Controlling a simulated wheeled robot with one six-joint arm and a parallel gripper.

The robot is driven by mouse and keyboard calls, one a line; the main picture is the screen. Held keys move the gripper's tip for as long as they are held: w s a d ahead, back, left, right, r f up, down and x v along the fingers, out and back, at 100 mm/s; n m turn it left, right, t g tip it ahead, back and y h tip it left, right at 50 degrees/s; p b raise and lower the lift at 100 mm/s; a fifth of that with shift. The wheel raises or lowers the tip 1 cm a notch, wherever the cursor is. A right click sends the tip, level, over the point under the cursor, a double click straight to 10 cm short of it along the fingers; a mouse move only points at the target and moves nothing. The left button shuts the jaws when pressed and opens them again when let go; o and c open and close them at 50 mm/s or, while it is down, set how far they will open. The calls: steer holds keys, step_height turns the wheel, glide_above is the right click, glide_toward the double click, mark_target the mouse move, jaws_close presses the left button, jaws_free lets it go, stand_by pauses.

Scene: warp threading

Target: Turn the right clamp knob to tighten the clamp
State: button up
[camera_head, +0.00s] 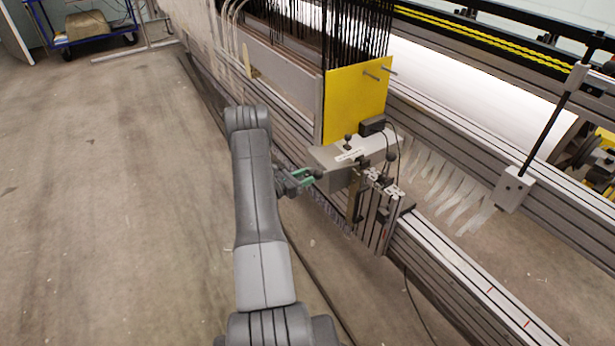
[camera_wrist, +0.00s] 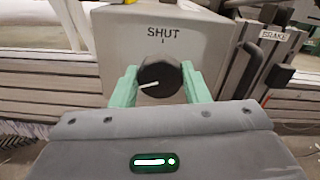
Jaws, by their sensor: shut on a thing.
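The clamp knob (camera_wrist: 160,74) is round and black, on the front of a grey box (camera_wrist: 115,40). The box is marked "SHUT" with a short tick above the knob. The knob's white pointer points left and slightly down, away from the tick. My gripper (camera_wrist: 158,82) has a green finger on each side of the knob and is shut on it. In the head view my gripper (camera_head: 306,177) reaches the left face of the grey clamp box (camera_head: 340,154), beneath the yellow plate (camera_head: 354,104). The knob is small there.
A second box face (camera_wrist: 277,34) marked "BRAKE" stands to the right in the wrist view, with dark levers beside it. Long metal rails (camera_head: 470,275) run along the machine. White strips (camera_head: 455,188) hang behind the clamp box. The floor (camera_head: 110,200) to the left is clear.

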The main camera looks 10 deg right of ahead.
steer(key=shift+f, duration=0.1)
steer(key=m+b, duration=1.7)
steer(key=m, duration=0.4)
steer(key=shift+s+f, duration=0.1)
steer(key=shift+s, duration=0.05)
steer(key=shift+m, duration=0.3)
steer(key=o, duration=1)
steer(key=shift+c, duration=0.2)
